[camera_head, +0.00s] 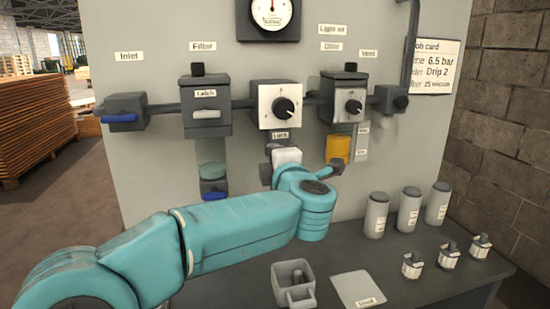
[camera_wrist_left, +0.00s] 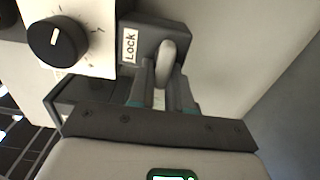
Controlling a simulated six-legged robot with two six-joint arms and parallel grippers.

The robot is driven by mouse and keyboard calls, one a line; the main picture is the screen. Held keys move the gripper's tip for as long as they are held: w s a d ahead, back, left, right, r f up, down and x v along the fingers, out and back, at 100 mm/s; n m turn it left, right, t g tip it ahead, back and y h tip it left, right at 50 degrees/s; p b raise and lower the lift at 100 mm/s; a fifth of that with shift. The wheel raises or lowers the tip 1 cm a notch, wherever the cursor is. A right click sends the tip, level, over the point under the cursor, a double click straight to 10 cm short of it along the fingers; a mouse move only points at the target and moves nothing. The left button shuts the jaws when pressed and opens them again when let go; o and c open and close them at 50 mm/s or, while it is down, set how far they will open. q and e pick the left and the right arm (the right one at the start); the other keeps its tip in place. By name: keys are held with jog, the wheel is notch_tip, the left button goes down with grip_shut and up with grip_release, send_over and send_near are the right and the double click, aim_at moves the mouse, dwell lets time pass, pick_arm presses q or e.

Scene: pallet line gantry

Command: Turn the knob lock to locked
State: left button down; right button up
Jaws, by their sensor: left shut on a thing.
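The knob lock is a light grey oval knob (camera_wrist_left: 167,58) on a dark box labelled Lock (camera_wrist_left: 129,45), seen in the left wrist view. My left gripper (camera_wrist_left: 162,90) has its two fingers closed on the knob, one on each side. In the head view my left gripper (camera_head: 286,157) is just under the Lock label (camera_head: 281,136), and its wrist and arm hide the knob. I cannot read the knob's lock position. My right gripper is in neither view.
A white plate with a black dial (camera_head: 284,107) sits just above the lock; it also shows close by in the wrist view (camera_wrist_left: 55,42). The bench holds a grey bin (camera_head: 288,291), canisters (camera_head: 376,215) and small fittings (camera_head: 412,265).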

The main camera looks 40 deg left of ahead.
pick_arm(q)
jog(key=shift+f, duration=0.1)
jog(key=c, duration=1.1)
grip_release()
jog(key=v, duration=1.6)
jog(key=shift+s+d, duration=0.1)
jog(key=shift+s, duration=0.1)
